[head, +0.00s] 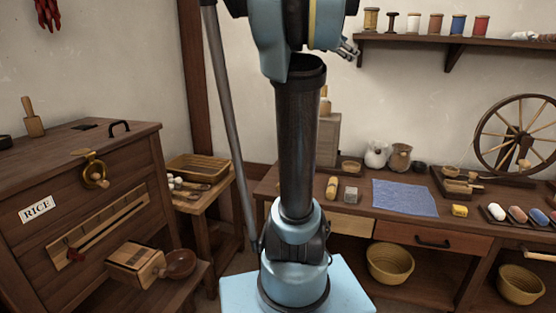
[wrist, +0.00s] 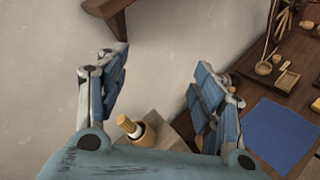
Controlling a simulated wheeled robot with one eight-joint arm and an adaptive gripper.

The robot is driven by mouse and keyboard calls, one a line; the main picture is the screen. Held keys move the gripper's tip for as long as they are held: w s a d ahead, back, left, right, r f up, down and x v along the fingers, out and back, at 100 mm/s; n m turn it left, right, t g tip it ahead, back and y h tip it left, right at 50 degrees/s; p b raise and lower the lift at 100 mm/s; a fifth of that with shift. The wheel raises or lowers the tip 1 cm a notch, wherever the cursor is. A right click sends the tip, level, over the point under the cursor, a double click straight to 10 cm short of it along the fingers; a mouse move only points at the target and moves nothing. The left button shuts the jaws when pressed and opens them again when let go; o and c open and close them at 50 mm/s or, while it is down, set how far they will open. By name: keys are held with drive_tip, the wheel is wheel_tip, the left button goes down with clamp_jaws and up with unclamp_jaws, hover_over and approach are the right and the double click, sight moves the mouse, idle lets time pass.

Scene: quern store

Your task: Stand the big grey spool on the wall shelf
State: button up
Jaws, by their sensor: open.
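The wall shelf (head: 480,43) is at the upper right in the head view, with several spools standing along it; its underside (wrist: 104,8) shows at the top of the wrist view. I cannot make out a clearly grey spool. A pale object with a wooden top (head: 325,101) stands on a box behind my arm, partly hidden; it also shows low between my fingers in the wrist view (wrist: 130,125). I cannot tell if it is the big grey spool. My gripper (wrist: 160,68) is open and empty, before the wall; it is partly visible in the head view (head: 348,48).
The workbench (head: 412,230) holds a blue cloth (head: 405,197), jugs, small blocks and a spinning wheel (head: 520,135). A rice chest (head: 95,200) stands at left. The shelf's right part holds a pale bundle (head: 530,36). Baskets sit under the bench.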

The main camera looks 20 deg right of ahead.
drive_tip(key=s+a+f+m+g+y, duration=0.1)
drive_tip(key=s+a+f+m+y, duration=0.3)
drive_tip(key=s+a+f, duration=0.5)
drive_tip(key=s+a+f+m+g+y, duration=0.2)
drive_tip(key=s+a+f+m+y, duration=0.3)
drive_tip(key=f, duration=1.7)
drive_tip(key=s+a+f+m+g+y, duration=0.2)
drive_tip(key=s+a+f+m+y, duration=0.2)
drive_tip(key=s+a+f, duration=1.1)
drive_tip(key=a+f+m, duration=0.1)
drive_tip(key=a+m, duration=0.2)
drive_tip(key=a, duration=0.2)
drive_tip(key=shift+a+f, duration=0.2)
drive_tip(key=shift+f, duration=0.05)
